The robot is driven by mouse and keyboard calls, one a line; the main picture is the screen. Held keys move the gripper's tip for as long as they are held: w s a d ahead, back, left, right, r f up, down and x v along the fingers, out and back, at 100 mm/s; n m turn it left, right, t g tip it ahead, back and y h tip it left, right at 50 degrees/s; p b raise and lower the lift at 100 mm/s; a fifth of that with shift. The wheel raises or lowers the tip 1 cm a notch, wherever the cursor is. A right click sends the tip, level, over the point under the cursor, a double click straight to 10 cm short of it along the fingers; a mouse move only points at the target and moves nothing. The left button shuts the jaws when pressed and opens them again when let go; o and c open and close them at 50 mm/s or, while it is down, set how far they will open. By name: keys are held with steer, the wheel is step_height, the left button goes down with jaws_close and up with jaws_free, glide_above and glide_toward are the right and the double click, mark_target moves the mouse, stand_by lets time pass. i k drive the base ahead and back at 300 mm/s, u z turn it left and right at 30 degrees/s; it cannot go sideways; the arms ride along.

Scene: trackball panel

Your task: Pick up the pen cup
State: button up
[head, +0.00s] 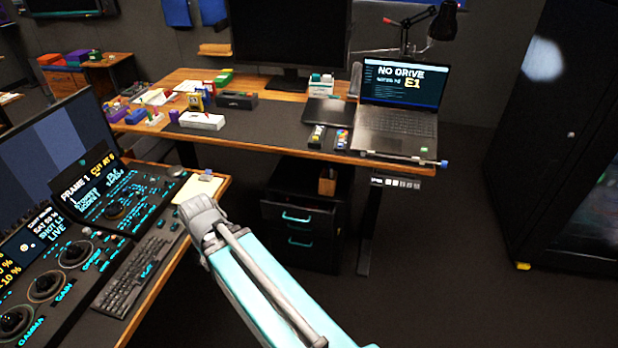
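A small brown cup (327,184), which looks like the pen cup, stands upright on the low black drawer cabinet under the back desk. Thin dark tips seem to stick out of its top, but they are too small to tell clearly. My arm's light blue link reaches up from the bottom of the view to a grey joint at the right edge of the console desk. My gripper does not show, so its opening and its place relative to the cup cannot be seen.
The back desk (270,135) overhangs the cabinet (300,262) and carries a laptop (400,105), a monitor and several small boxes. A desk leg (369,235) stands right of the cabinet. The console desk with a keyboard (140,275) is at left. Floor at right is clear.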

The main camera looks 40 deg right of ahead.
mark_target(326, 187)
steer(key=z, duration=0.05)
steer(key=i, duration=0.65)
steer(key=z, duration=0.65)
steer(key=i, duration=0.7)
steer(key=z, duration=0.6)
